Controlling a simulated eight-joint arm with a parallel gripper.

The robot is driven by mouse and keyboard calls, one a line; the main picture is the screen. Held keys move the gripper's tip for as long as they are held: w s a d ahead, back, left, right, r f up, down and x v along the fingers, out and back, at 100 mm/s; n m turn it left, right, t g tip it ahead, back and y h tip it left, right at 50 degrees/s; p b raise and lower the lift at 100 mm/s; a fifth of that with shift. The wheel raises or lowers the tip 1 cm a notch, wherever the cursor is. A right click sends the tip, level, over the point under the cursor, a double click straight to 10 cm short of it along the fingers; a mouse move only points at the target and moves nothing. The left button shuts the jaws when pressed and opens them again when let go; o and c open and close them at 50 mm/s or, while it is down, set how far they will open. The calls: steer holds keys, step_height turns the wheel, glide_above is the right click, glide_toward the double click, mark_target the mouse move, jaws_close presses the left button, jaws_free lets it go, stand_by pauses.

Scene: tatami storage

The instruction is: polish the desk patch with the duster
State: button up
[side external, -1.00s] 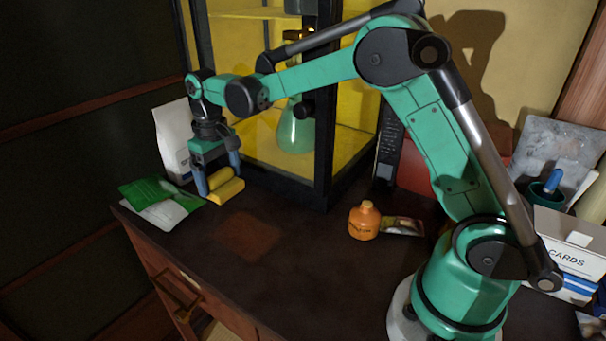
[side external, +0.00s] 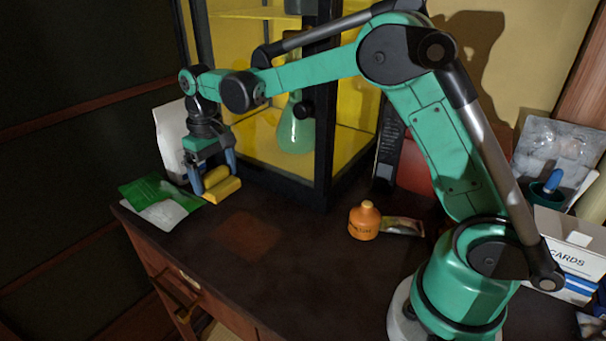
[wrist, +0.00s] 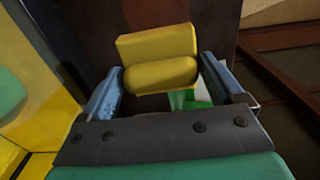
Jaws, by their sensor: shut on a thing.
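The yellow duster (side external: 219,184) is between the fingers of my gripper (side external: 211,178) at the left of the desk in the side external view. The gripper is shut on its rounded handle. In the wrist view the duster (wrist: 158,58) shows as a rounded bar on a flat block, between the two blue fingers of my gripper (wrist: 165,85). The desk patch (side external: 247,235) is a faint reddish-brown square on the dark desk top. The duster is apart from it, to its upper left. I cannot tell whether the duster's underside touches the desk.
A green and white packet (side external: 160,200) lies left of the gripper, before a white bag (side external: 172,140). A glass-fronted cabinet (side external: 322,120) with a green flask (side external: 296,130) stands behind. An orange bottle (side external: 364,220) stands right of the patch. The desk between is clear.

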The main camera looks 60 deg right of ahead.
steer(key=shift+a, duration=0.7)
glide_above(228, 218)
steer(key=a, duration=0.2)
steer(key=shift+s+a+f, duration=0.1)
steer(key=shift+f, duration=1.45)
steer(key=shift+a+f, duration=0.1)
steer(key=shift+f, duration=1.4)
step_height(228, 218, down, 2)
steer(key=shift+s, duration=6.1)
steer(key=shift+w, duration=6.2)
steer(key=shift+s+d, duration=0.1)
steer(key=shift+d, duration=1.15)
steer(key=shift+s+a, duration=0.1)
steer(key=shift+s, duration=6)
steer(key=shift+w, duration=6.2)
steer(key=shift+s+r, duration=0.1)
steer(key=shift+r, duration=3.95)
